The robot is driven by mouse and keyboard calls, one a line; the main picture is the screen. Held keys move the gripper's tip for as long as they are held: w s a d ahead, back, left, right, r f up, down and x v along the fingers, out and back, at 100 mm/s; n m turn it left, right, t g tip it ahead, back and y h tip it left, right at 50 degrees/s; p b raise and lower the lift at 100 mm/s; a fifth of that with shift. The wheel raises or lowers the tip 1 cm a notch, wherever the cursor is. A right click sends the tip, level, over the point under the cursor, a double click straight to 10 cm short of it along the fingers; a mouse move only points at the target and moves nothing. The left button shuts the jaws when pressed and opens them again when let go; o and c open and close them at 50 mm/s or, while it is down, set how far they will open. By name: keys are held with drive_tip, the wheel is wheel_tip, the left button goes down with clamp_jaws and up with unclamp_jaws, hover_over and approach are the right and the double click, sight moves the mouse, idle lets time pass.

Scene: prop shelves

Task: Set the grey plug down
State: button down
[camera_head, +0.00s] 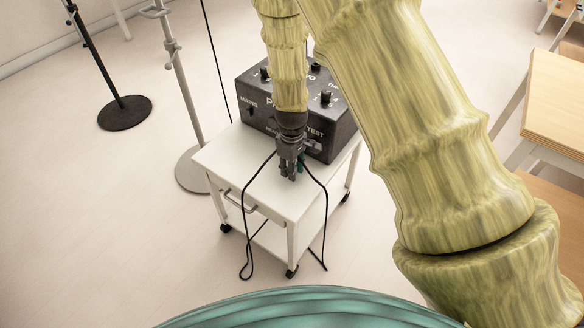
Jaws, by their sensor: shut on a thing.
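My gripper (291,174) points down over the white trolley top (235,157), in front of the black box. It is shut on the grey plug, which is small, dark and mostly hidden between the fingers, so its outline is hard to make out. Black cable (259,172) runs from beside the gripper down over the left part of the trolley top. Another stretch of cable (320,185) runs down on the right. I cannot tell whether the plug touches the trolley top.
A black box (255,112) with knobs and white lettering stands on the trolley's back part. Stands with round bases (125,113) are at the left. A wooden table (555,105) is at the right.

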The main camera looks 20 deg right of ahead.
drive_tip(key=c, duration=1.2)
unclamp_jaws()
drive_tip(key=shift+o, duration=0.2)
wheel_tip(320, 180, up, 12)
drive_tip(key=shift+p, duration=0.45)
drive_tip(key=shift+r, duration=0.1)
